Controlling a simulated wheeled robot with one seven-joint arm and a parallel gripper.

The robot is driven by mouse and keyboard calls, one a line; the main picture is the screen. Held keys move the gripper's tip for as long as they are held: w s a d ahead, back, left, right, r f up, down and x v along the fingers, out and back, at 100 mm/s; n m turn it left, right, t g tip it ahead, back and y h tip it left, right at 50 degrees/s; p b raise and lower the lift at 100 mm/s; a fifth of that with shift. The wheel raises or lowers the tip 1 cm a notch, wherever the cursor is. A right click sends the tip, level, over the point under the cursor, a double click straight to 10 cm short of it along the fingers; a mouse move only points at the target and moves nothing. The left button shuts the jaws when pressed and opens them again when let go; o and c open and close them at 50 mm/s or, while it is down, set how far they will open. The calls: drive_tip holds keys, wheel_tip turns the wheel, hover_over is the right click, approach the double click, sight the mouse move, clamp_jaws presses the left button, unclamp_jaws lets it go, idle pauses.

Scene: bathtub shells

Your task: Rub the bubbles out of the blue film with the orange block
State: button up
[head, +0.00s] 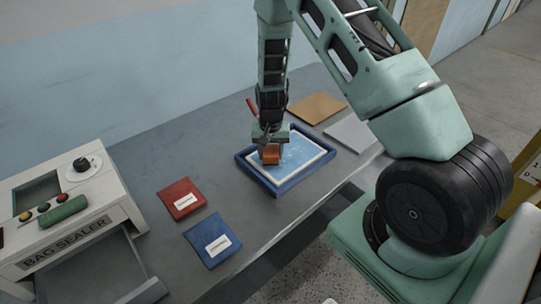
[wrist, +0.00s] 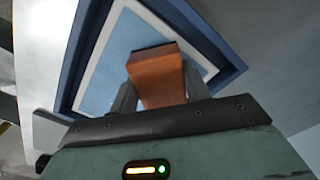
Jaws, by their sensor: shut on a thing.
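The blue film (head: 297,153) lies on a white panel inside a dark blue tray (head: 276,187) on the grey bench. The orange block (head: 271,154) is over the film's left part. My gripper (head: 269,143) points down and is shut on the block. In the wrist view the orange block (wrist: 157,78) sits between the two grey fingers, with its dark edge toward the blue film (wrist: 116,52). I cannot tell whether the block touches the film. A few small pale spots show on the film in the head view; the gripper and block hide part of it.
A bag sealer (head: 62,222) stands at the left. A red packet (head: 181,199) and a blue packet (head: 212,239) lie left of the tray. A brown sheet (head: 317,106) and a pale grey sheet (head: 350,131) lie behind and right of it. The bench's front edge runs close by.

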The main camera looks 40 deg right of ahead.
sight(270, 150)
drive_tip(key=shift+r+p, duration=1.8)
drive_tip(key=shift+r, duration=1)
